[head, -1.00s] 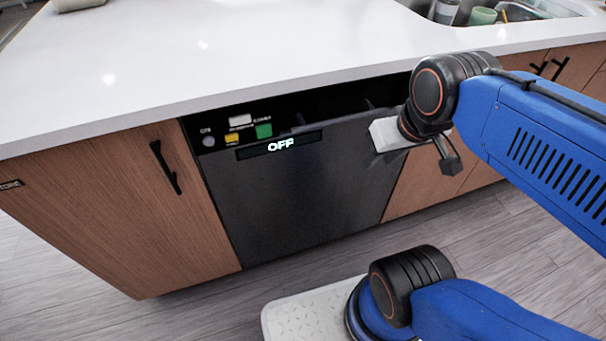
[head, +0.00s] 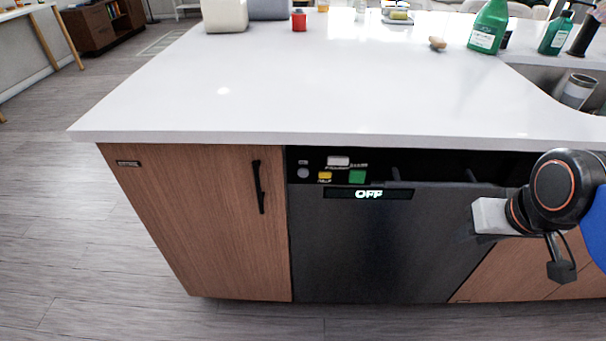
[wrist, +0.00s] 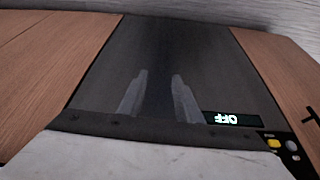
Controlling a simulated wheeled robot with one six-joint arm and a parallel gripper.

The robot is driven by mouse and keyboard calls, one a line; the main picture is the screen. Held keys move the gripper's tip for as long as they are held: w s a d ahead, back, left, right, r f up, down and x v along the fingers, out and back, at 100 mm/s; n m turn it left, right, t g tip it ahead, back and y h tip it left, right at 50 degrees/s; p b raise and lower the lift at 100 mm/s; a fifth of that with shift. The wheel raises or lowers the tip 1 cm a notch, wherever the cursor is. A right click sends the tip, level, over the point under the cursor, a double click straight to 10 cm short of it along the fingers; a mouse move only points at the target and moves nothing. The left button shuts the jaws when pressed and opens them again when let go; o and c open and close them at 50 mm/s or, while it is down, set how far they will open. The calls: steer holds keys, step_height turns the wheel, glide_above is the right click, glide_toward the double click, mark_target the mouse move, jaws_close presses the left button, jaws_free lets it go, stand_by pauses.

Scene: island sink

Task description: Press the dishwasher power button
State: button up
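The black dishwasher (head: 385,250) is set in the island, with its display (head: 368,194) reading OFF. Its control panel has a round grey button (head: 303,173), a white button (head: 338,161), a yellow button (head: 324,176) and a green button (head: 357,176). The labels are too small to read, so I cannot tell which is power. In the wrist view my gripper (wrist: 159,78) is open and empty in front of the dishwasher front. The yellow button (wrist: 273,144) and round button (wrist: 292,145) show at the lower right there. In the head view my gripper is right of the buttons.
The white countertop (head: 300,100) overhangs the panel. A wooden cabinet door (head: 205,215) with a black handle (head: 259,187) is left of the dishwasher. Green bottles (head: 489,27) stand near the sink (head: 550,82). The floor (head: 90,270) at left is clear.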

jaws_close()
stand_by(1.5)
